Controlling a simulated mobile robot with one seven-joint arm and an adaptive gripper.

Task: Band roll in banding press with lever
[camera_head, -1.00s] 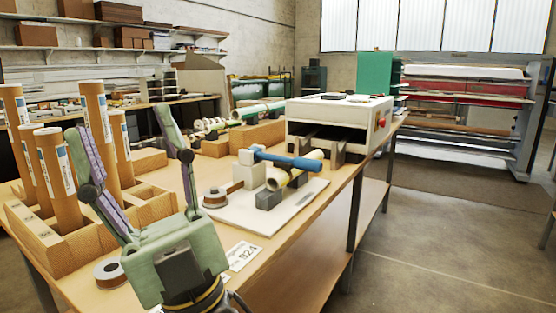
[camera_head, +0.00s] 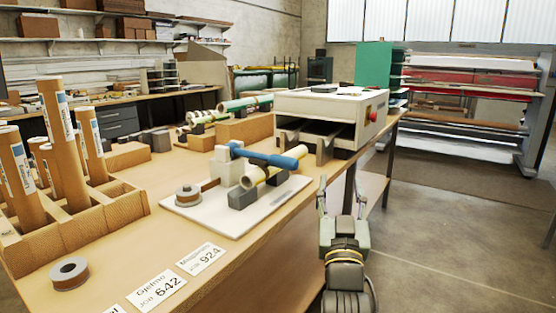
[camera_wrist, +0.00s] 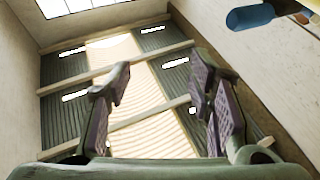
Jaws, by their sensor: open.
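The banding press stands on a white base plate (camera_head: 220,216) on the bench. Its lever has a blue grip (camera_head: 268,156) and runs from a white block (camera_head: 228,168) to the right. A pale yellow roll (camera_head: 252,178) lies below the lever on dark grey supports (camera_head: 243,198). A roll of brown band (camera_head: 188,195) sits at the plate's left. My gripper (camera_head: 342,192) is open and empty, off the bench's right edge, right of the press and apart from the lever. In the wrist view my gripper (camera_wrist: 160,95) points up toward the ceiling; the blue grip (camera_wrist: 250,17) shows at top right.
A white laminator (camera_head: 330,112) with a red button stands behind the press. Cardboard tubes (camera_head: 57,125) stand in a wooden rack at the left. A loose tape roll (camera_head: 69,272) and label cards (camera_head: 201,258) lie in front. The floor at the right is clear.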

